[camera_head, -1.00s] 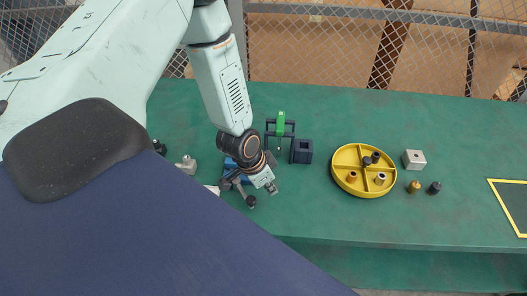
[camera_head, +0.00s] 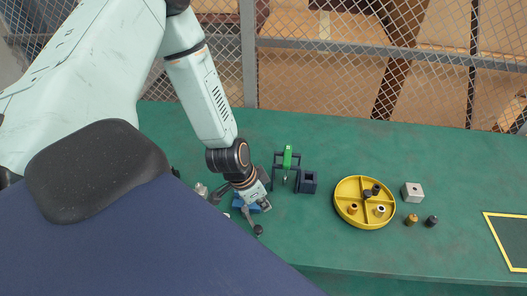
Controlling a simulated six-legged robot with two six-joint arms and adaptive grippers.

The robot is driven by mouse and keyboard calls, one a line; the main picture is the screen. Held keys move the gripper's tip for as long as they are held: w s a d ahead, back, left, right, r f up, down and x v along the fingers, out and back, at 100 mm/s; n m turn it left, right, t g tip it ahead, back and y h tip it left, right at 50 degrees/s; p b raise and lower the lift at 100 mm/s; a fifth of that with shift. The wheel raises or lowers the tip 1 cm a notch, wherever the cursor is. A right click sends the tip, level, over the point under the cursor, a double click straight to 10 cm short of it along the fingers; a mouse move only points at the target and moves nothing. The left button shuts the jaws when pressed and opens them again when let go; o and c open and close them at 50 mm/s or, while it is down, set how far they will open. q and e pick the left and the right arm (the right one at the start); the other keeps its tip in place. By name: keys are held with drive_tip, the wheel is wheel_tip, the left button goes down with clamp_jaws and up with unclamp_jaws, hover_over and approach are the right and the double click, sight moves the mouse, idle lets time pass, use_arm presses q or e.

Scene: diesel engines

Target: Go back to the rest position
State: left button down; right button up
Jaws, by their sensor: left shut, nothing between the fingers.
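My left gripper (camera_head: 262,219) hangs over the left part of the green table (camera_head: 330,240), its fingers dark and small in the picture. It is shut and holds nothing that I can see. It is close to a blue block (camera_head: 240,202), which it partly hides; I cannot tell whether they touch. My right gripper is not in view.
Right of the gripper stand a dark frame with a green part (camera_head: 288,158) and a dark square block (camera_head: 309,181). A yellow divided tray (camera_head: 346,188) holds several small cylinders. A metal block (camera_head: 412,192) and two small parts lie beyond it. A mesh fence (camera_head: 335,45) stands behind.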

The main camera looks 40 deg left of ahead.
use_arm(q)
drive_tip(key=s+d+f+n+g+y+b, duration=0.1)
drive_tip(key=s+d+f+n+g+b, duration=0.1)
drive_tip(key=s+f+b, duration=0.7)
drive_tip(key=s+d+f+n+g+y+b, duration=0.1)
drive_tip(key=s+d+f+n+b, duration=0.3)
drive_tip(key=s+f+b, duration=0.5)
wheel_tip(320, 180, down, 4)
drive_tip(key=shift+s+d+f+g+b, duration=0.3)
drive_tip(key=shift+s+d+g, duration=0.1)
drive_tip(key=shift+s+d, duration=0.7)
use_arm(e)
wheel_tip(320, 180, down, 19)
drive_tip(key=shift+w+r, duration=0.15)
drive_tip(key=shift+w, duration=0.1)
